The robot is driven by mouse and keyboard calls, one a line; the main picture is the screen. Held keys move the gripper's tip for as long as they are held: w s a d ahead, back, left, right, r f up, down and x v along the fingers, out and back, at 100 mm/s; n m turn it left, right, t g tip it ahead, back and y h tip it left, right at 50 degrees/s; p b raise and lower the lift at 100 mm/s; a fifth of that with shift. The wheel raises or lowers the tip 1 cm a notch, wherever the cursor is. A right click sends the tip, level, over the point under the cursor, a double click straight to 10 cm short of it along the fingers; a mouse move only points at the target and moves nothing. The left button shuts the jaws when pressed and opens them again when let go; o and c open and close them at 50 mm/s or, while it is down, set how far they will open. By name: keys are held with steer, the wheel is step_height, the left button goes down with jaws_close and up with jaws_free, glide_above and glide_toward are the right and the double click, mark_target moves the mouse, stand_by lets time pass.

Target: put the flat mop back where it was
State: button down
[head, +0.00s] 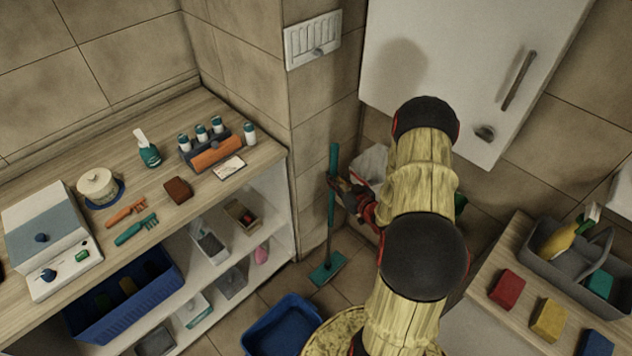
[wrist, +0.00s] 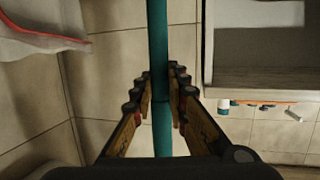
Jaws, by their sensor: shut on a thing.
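The flat mop (head: 331,216) has a teal pole and a flat teal head (head: 327,268). It stands about upright in the corner beside the shelf unit, its head low at the tiled floor; I cannot tell whether it touches. My gripper (head: 338,184) is shut on the upper part of the pole. In the wrist view the teal pole (wrist: 158,50) runs between the two fingers of my gripper (wrist: 161,92). The mop's head is out of the wrist view.
A wooden-topped shelf unit (head: 270,152) with bottles and brushes stands left of the mop. A blue basin (head: 283,327) sits on the floor in front. A white wall cabinet (head: 465,60) hangs above right. A counter (head: 497,254) with sponges is at right.

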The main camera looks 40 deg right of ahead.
steer(key=w+a+b, duration=0.1)
steer(key=w, duration=0.8)
step_height(320, 180, down, 7)
steer(key=b, duration=0.2)
steer(key=shift+w+a+b, duration=0.15)
steer(key=shift+w+b, duration=0.1)
steer(key=shift+b, duration=0.05)
steer(key=shift+f, duration=0.1)
steer(key=c, duration=1.9)
jaws_free()
steer(key=shift+o, duration=0.7)
